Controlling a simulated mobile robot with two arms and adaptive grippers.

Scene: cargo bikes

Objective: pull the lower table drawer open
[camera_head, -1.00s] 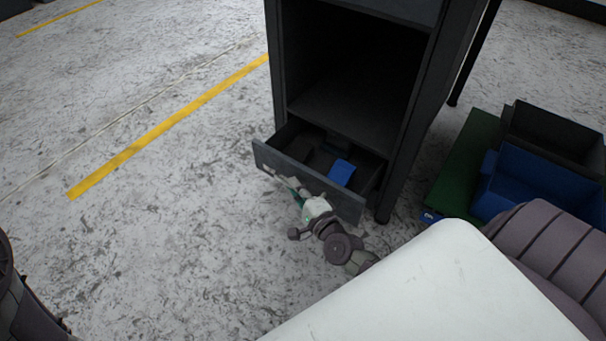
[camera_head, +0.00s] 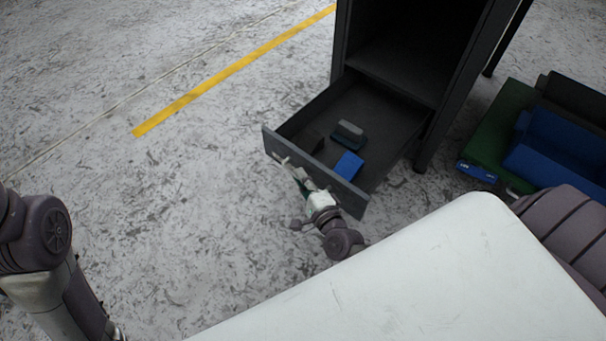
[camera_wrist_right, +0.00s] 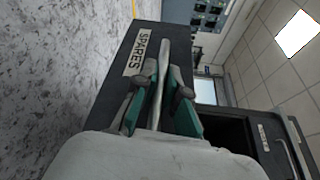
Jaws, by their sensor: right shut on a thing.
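The lower table drawer (camera_head: 345,185) is dark grey and stands pulled well out of the dark table frame (camera_head: 430,120) in the head view. Inside it lie a blue block (camera_head: 349,165), a grey-topped block (camera_head: 348,132) and a dark block (camera_head: 308,140). My right gripper (camera_head: 300,180) is at the drawer's front. In the right wrist view its green-padded fingers (camera_wrist_right: 158,100) are shut on the drawer's bar handle (camera_wrist_right: 162,62), beside a label reading "SPARES" (camera_wrist_right: 140,52). My left arm shows at the left of the head view; its gripper is out of view.
A blue bin (camera_head: 555,150) and a dark bin (camera_head: 580,98) stand on a green base (camera_head: 495,130) right of the table. The floor (camera_head: 190,200) left of the drawer is clear, with a yellow line (camera_head: 235,68) across it.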

